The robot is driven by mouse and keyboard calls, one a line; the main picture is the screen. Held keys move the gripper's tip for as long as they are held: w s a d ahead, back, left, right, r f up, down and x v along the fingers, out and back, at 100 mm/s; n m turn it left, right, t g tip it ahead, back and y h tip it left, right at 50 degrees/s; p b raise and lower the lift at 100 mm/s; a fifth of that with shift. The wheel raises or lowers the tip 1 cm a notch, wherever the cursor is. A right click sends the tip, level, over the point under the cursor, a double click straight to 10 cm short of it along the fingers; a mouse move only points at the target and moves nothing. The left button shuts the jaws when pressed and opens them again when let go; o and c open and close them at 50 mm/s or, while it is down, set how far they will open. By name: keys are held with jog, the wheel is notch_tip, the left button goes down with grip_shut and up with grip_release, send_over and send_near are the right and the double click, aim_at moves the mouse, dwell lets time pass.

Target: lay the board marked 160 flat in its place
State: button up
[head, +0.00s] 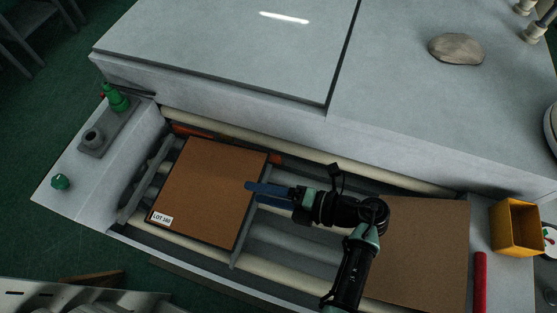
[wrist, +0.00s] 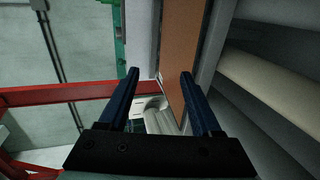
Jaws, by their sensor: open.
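The brown board labelled LOT 160 (head: 205,190) lies over the rollers at the left of the head view, between two grey bars. Its label (head: 161,218) is at its near left corner. I cannot tell whether it rests fully flat. My gripper (head: 252,192) is open, its blue fingers pointing left at the board's right edge. From the head view I cannot tell how high they are above it. In the wrist view my gripper (wrist: 160,73) has nothing between its fingers, and a brown strip, likely this board (wrist: 181,50), shows beyond them.
Another brown board (head: 425,240) lies at the right, partly behind my arm. A yellow bin (head: 517,228) and a red bar (head: 480,280) are beside it. A grey cabinet top (head: 230,45) borders the far side. A green fitting (head: 115,97) stands at the left end.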

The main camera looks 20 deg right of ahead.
jog(key=p+v, duration=0.1)
jog(key=v, duration=1.2)
jog(key=shift+p, duration=0.3)
dwell(0.3)
